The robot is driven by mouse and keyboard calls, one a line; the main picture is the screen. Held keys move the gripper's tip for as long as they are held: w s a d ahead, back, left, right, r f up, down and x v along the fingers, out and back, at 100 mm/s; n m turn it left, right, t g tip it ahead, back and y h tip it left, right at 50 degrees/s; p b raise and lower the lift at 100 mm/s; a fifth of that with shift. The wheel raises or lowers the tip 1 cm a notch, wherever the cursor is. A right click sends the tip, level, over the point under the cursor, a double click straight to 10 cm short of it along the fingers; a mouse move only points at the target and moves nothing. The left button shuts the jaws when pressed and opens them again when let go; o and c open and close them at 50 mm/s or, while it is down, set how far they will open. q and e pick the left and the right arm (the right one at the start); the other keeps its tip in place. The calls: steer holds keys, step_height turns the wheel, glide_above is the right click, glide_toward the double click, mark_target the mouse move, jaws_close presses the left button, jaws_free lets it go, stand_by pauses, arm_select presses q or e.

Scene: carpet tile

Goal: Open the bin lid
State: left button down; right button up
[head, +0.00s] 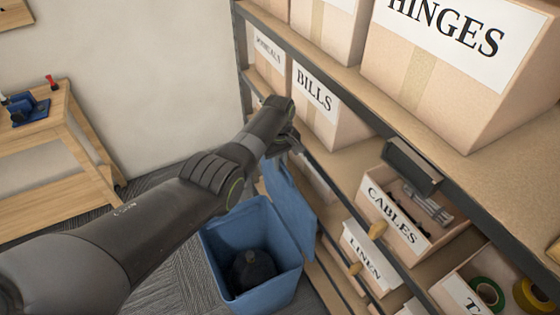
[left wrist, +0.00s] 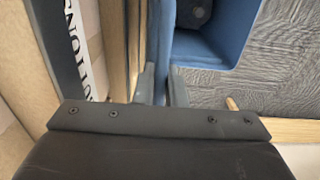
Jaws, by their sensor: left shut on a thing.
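The blue bin (head: 213,265) stands on the carpet beside the shelf, open at the top, with a dark rounded thing (head: 253,270) inside. Its blue lid (head: 290,212) is swung up and stands steeply on the shelf side. My left gripper (head: 284,150) is at the lid's upper edge. In the left wrist view, the fingers of my left gripper (left wrist: 162,88) are on either side of the lid (left wrist: 159,45), shut on its edge. The bin's inside (left wrist: 205,45) shows beyond. The fingertips are partly hidden in the head view. My right gripper is in neither view.
A shelf (head: 330,100) with labelled boxes, including the BILLS box (head: 323,115) and the CABLES box (head: 392,215), runs close along the right of the lid. A wooden table (head: 55,130) stands at the left. Carpet (head: 165,280) is clear left of the bin.

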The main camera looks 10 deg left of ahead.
arm_select(q)
steer(key=c, duration=1.6)
jaws_free()
steer(key=shift+c, duration=0.2)
steer(key=shift+r, duration=0.6)
step_height(320, 180, up, 16)
steer(key=shift+b, duration=0.35)
steer(key=shift+a, duration=0.15)
